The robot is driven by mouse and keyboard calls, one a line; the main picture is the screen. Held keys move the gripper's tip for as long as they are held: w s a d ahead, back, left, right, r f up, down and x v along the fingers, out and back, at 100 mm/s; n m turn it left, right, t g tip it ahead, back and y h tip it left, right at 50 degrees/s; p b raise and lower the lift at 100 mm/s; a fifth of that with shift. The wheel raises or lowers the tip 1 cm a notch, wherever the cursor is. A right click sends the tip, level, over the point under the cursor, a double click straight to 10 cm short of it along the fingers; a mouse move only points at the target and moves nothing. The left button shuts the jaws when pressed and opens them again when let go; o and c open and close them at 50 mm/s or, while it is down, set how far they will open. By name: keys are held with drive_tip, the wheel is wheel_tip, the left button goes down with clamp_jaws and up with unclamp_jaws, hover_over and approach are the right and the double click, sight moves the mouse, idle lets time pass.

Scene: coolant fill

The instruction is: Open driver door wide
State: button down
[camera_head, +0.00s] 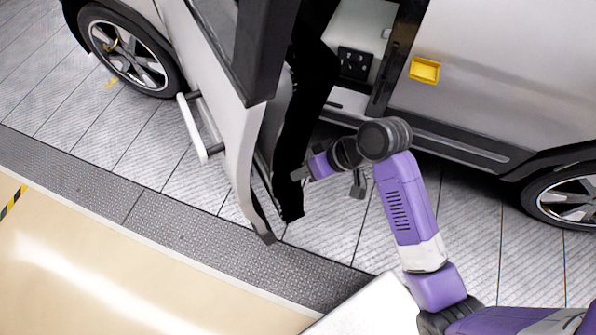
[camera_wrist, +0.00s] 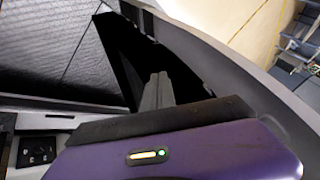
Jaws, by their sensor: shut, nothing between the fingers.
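The driver door (camera_head: 238,130) stands swung out from the silver car, well away from the door opening (camera_head: 362,40). A pale bar-shaped handle (camera_head: 192,128) sticks out from its outer face. My gripper (camera_head: 298,173) is on the inner side of the door, beside the black inner panel (camera_head: 290,150), near its free edge. In the wrist view, my closed fingers (camera_wrist: 158,90) point toward the black inner panel (camera_wrist: 130,55) and the pale door edge (camera_wrist: 225,65). Nothing is held. I cannot tell whether the fingertips touch the panel.
The rear door with a yellow handle (camera_head: 425,69) is closed at right. A front wheel (camera_head: 130,52) is at upper left and a rear wheel (camera_head: 568,200) at right. The tiled floor (camera_head: 120,140) beyond the door's outer face is clear.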

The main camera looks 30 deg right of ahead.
drive_tip(key=shift+a, duration=0.45)
drive_tip(key=w+a+m+h+b, duration=0.1)
drive_tip(key=w+a, duration=0.3)
drive_tip(key=a, duration=1.9)
drive_tip(key=w+a+m+t+h+b, duration=0.1)
drive_tip(key=w+a, duration=0.4)
drive_tip(key=a, duration=1.8)
drive_tip(key=shift+w+m+b, duration=0.25)
drive_tip(key=shift+m+b, duration=0.5)
drive_tip(key=shift+m, duration=0.15)
